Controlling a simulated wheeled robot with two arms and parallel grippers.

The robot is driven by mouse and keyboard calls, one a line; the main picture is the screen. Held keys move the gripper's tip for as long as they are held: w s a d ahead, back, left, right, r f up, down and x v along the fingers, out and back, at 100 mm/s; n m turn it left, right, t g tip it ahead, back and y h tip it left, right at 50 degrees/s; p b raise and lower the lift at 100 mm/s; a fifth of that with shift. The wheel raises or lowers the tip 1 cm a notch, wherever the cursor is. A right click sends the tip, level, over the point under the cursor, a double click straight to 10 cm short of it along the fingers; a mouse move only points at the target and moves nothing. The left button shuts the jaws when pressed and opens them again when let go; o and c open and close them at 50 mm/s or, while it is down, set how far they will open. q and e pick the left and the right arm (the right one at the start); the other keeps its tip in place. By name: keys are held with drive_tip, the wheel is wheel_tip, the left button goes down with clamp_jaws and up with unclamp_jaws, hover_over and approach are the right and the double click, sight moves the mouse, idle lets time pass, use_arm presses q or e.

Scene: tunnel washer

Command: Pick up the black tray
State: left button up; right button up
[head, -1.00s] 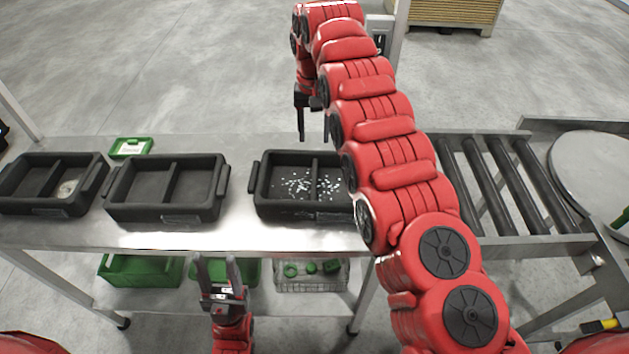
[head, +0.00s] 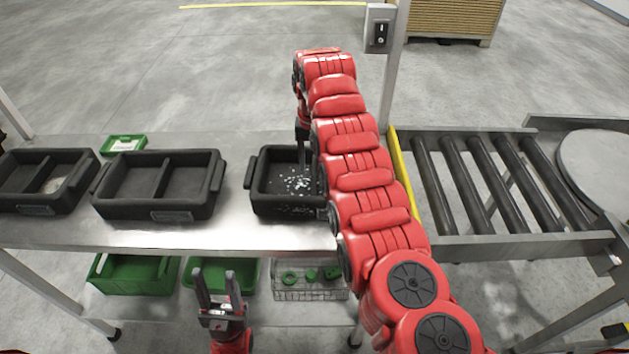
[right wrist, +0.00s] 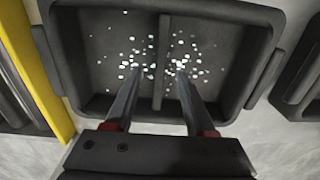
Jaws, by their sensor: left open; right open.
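Three black trays stand in a row on the metal table: a left one (head: 25,210), a middle one (head: 155,211) and a right one (head: 262,203). Each has a dividing wall. The right tray holds many small white bits; it also shows in the right wrist view (right wrist: 262,18). My right gripper (right wrist: 156,72) is open over this tray, one finger on each side of its divider (right wrist: 164,35). I cannot tell whether the fingers touch it. In the head view my arm hides the tray's right end. My left gripper (head: 215,278) is open and empty, in front of the table.
A roller conveyor (head: 490,185) with a yellow edge strip (head: 404,172) adjoins the table on the right. A small green tray (head: 124,145) lies at the back. Green bins (head: 135,275) and a wire basket (head: 309,283) sit on the lower shelf. A switch box (head: 380,30) stands behind.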

sight(314, 175)
drive_tip(key=shift+f+p, duration=0.4)
drive_tip(key=shift+p, duration=0.1)
drive_tip(key=shift+w+f+p, duration=0.2)
drive_tip(key=shift+f+p, duration=0.55)
drive_tip(key=shift+f, duration=0.05)
drive_tip(key=shift+w+f, duration=0.15)
drive_tip(key=shift+f, duration=1.3)
clamp_jaws()
